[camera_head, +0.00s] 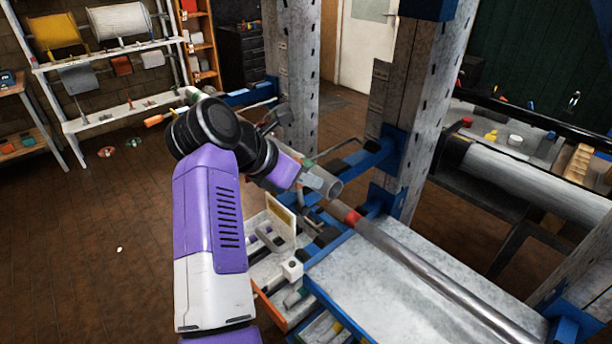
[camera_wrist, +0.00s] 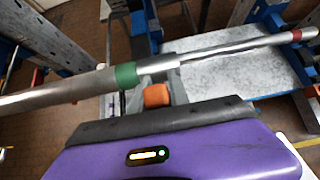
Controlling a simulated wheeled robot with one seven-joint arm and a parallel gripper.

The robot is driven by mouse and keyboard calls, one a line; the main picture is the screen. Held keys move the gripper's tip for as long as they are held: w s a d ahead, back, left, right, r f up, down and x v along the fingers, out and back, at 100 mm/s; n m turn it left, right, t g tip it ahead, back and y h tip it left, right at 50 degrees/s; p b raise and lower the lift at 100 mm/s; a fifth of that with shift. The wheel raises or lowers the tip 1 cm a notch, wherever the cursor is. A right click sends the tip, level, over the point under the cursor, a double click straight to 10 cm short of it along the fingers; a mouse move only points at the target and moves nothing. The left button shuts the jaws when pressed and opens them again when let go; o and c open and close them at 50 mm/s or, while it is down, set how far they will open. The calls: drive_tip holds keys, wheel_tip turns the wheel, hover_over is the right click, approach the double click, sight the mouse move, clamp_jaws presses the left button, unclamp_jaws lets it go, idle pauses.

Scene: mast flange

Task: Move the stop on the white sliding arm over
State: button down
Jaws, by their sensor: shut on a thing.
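In the wrist view my gripper (camera_wrist: 158,92) shows at the lower middle, its grey fingers on either side of a small orange block (camera_wrist: 157,96). It is shut on this block, which may be the stop. The block sits just below a metal tube with a green band (camera_wrist: 126,76); whether they touch I cannot tell. I cannot make out the white sliding arm for certain; a pale bar (camera_wrist: 112,8) shows at the top of the wrist view. In the head view my purple arm hides much of the work area, and the fingers are not clear there.
In the head view a long metal tube (camera_head: 440,272) with a red band (camera_head: 350,217) lies across a grey worktop (camera_head: 375,280). Grey posts (camera_head: 408,105) with blue brackets (camera_head: 388,152) stand close by. A pale panel (camera_head: 281,221) and white cube (camera_head: 292,268) are below. Open floor lies left.

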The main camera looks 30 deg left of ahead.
drive_tip(key=c, duration=1.3)
unclamp_jaws()
drive_tip(key=shift+w+f, duration=0.1)
drive_tip(key=shift+w, duration=0.05)
drive_tip(key=shift+o, duration=0.3)
drive_tip(key=b+v, duration=0.2)
drive_tip(key=v, duration=0.6)
drive_tip(key=shift+f, duration=0.1)
